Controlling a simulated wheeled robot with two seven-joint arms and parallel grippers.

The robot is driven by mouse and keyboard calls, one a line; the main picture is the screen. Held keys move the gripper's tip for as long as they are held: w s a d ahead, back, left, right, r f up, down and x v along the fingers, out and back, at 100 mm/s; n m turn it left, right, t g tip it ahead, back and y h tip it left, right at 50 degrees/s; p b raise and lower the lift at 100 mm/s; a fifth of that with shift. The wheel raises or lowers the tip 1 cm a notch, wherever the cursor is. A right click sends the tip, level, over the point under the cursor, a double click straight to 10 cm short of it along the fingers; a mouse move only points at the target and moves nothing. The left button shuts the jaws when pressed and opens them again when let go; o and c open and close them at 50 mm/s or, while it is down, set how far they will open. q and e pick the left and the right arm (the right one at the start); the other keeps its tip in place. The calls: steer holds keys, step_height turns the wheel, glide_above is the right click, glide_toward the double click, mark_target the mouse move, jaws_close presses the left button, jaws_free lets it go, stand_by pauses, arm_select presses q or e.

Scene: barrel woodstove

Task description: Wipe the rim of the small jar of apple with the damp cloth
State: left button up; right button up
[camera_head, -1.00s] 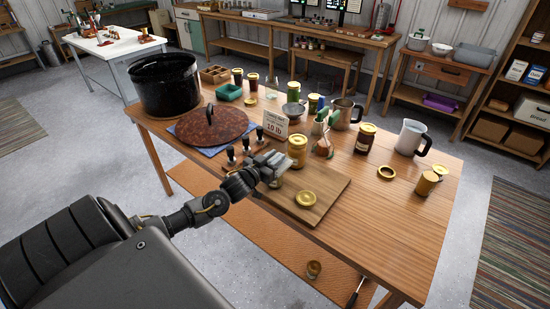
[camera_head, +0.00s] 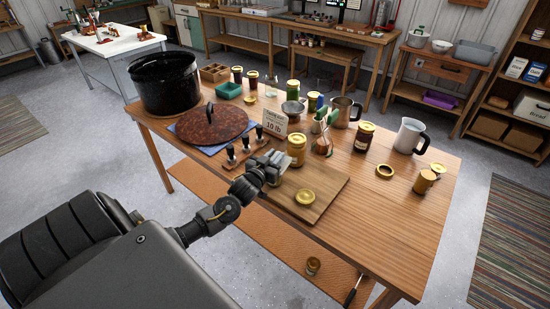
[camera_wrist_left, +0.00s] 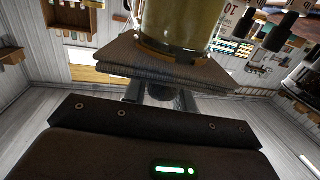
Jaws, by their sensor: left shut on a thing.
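My left gripper (camera_head: 270,167) is over the left end of the cutting board (camera_head: 328,196). In the left wrist view it is shut on the folded grey-brown damp cloth (camera_wrist_left: 165,66). A glass jar with yellow-green contents (camera_wrist_left: 182,22) is close against the cloth in that upside-down view; whether they touch is unclear. It looks like the small jar of apple, mostly hidden by my gripper in the head view. A gold lid (camera_head: 305,197) lies on the board. My right gripper is out of view.
A taller gold-lidded jar (camera_head: 297,150) stands just right of my gripper. Dark-handled stampers (camera_head: 245,144) and a price sign (camera_head: 275,123) are behind it. The big black pot (camera_head: 166,84) stands at the far left.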

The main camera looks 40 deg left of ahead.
arm_select(q)
steer(key=m+h, duration=0.1)
steer(key=h, duration=0.1)
steer(key=m+h+b, duration=0.1)
steer(key=h, duration=0.1)
steer(key=m+h, duration=0.1)
steer(key=shift+a+f+m+h, duration=0.15)
steer(key=shift+a+m+h, duration=0.15)
steer(key=shift+h, duration=0.1)
steer(key=shift+d+m+h+b, duration=0.2)
steer(key=shift+m+h+b, duration=0.65)
steer(key=shift+h, duration=0.35)
steer(key=shift+m+h, duration=0.25)
steer(key=shift+h, duration=0.05)
steer(key=shift+g, duration=0.3)
